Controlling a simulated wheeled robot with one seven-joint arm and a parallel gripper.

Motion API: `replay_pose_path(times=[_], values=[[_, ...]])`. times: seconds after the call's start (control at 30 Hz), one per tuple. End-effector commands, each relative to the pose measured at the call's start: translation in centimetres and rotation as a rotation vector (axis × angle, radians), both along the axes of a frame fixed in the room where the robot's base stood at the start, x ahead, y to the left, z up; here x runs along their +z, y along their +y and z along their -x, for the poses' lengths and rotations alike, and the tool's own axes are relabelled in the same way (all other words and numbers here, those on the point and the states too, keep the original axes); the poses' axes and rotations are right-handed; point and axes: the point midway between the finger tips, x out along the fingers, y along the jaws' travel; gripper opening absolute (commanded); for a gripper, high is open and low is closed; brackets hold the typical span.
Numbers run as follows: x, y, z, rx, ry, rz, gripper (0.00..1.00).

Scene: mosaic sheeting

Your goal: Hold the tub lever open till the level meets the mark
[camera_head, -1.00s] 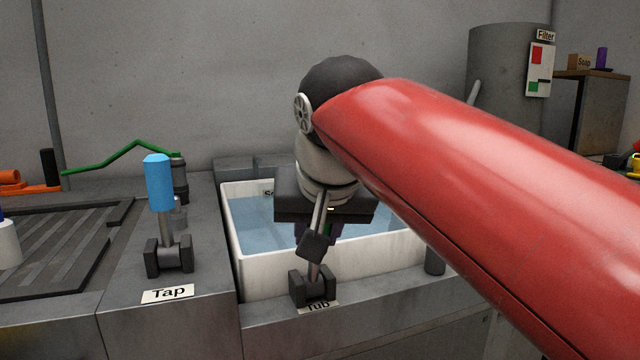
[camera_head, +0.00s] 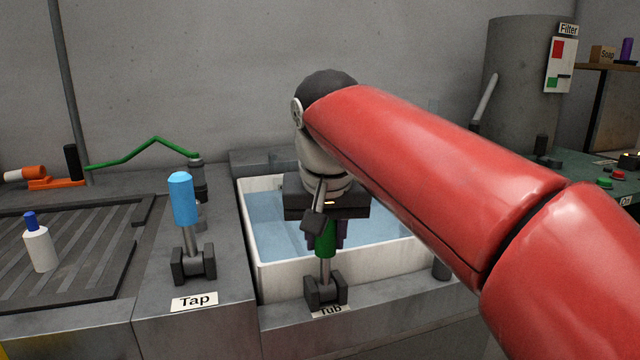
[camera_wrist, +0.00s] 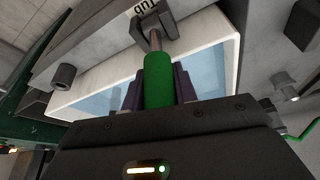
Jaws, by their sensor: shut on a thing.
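The tub lever has a green handle (camera_head: 325,240) on a metal rod, set in a dark bracket (camera_head: 325,289) above the "Tub" label at the tub's front edge. It stands close to upright. My gripper (camera_head: 326,236) is shut on the green handle, with its dark purple fingers on either side; the wrist view shows the handle (camera_wrist: 158,82) between the fingers too. The white tub (camera_head: 290,277) holds blue water (camera_head: 283,225). My arm and gripper hide part of the tub, and I cannot make out a level mark.
A blue-handled tap lever (camera_head: 183,200) stands upright left of the tub, near the "Tap" label (camera_head: 194,301). A white bottle (camera_head: 40,249) stands on the ribbed drainer (camera_head: 90,270). A grey filter tank (camera_head: 520,85) and a green bench (camera_head: 570,175) are at the right.

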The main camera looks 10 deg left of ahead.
Motion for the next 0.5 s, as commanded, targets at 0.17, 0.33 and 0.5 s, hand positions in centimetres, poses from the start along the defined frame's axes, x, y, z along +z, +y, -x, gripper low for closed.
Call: replay_pose_path(times=[0.17, 0.33, 0.5], values=[[-0.01, 0.08, -0.13, 0.003, -0.006, -0.001, 0.36], [0.02, 0.06, -0.11, 0.002, -0.006, -0.001, 0.54], [0.03, 0.05, -0.08, 0.002, -0.006, -0.002, 0.54]])
